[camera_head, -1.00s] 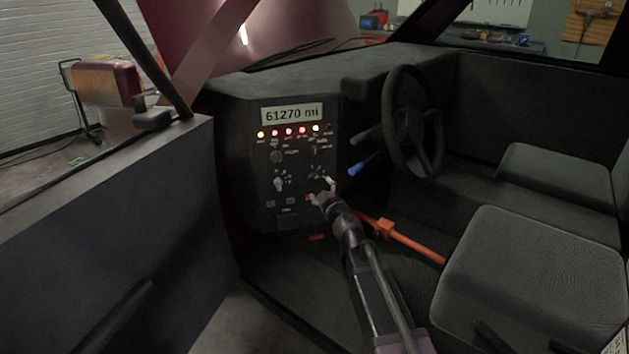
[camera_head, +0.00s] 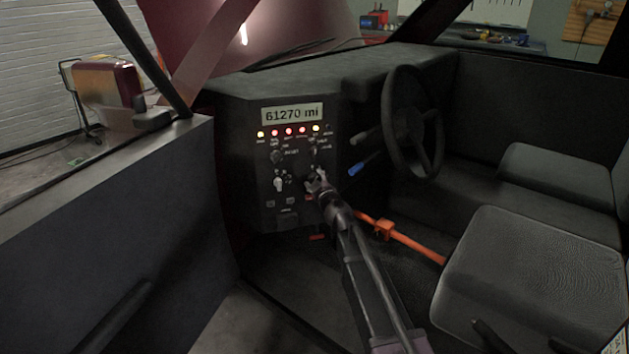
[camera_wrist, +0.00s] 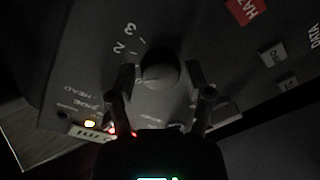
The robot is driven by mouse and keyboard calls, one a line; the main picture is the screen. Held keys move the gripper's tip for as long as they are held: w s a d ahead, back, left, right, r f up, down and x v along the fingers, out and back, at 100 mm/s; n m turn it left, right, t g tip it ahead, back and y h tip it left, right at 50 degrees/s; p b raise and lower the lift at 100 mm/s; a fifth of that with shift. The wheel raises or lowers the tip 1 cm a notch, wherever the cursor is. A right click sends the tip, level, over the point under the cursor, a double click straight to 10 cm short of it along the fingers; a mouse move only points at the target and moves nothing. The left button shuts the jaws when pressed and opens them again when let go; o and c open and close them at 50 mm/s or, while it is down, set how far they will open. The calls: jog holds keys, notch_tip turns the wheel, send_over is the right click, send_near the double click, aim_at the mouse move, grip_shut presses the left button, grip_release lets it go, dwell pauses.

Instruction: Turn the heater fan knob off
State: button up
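A round dark knob (camera_wrist: 160,70) on the dash panel shows in the wrist view, with the numbers 2 and 3 printed beside it. It appears to be the fan knob, but its name label is not readable. My gripper (camera_wrist: 160,68) has its two fingers apart, one on each side of the knob, with a visible gap on both sides. Which way the knob points is too dark to tell. In the head view, my gripper (camera_head: 317,178) is at the lower right part of the control panel (camera_head: 268,215) and covers the knob there.
A light-coloured control (camera_head: 279,184) and a dark knob (camera_head: 277,157) sit left of my gripper. Lit indicators (camera_head: 289,131) and a mileage display (camera_head: 292,113) are above. The steering wheel (camera_head: 412,125), blue-tipped stalk (camera_head: 357,168) and orange bar (camera_head: 405,238) are to the right.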

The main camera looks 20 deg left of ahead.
grip_shut()
jog(key=shift+n, duration=0.4)
jog(key=n, duration=0.2)
jog(key=shift+n, duration=0.3)
jog(key=shift+n+h, duration=0.3)
jog(key=shift+n, duration=1.3)
jog(key=shift+w, duration=0.1)
jog(key=o, duration=0.5)
grip_release()
jog(key=shift+o, duration=0.2)
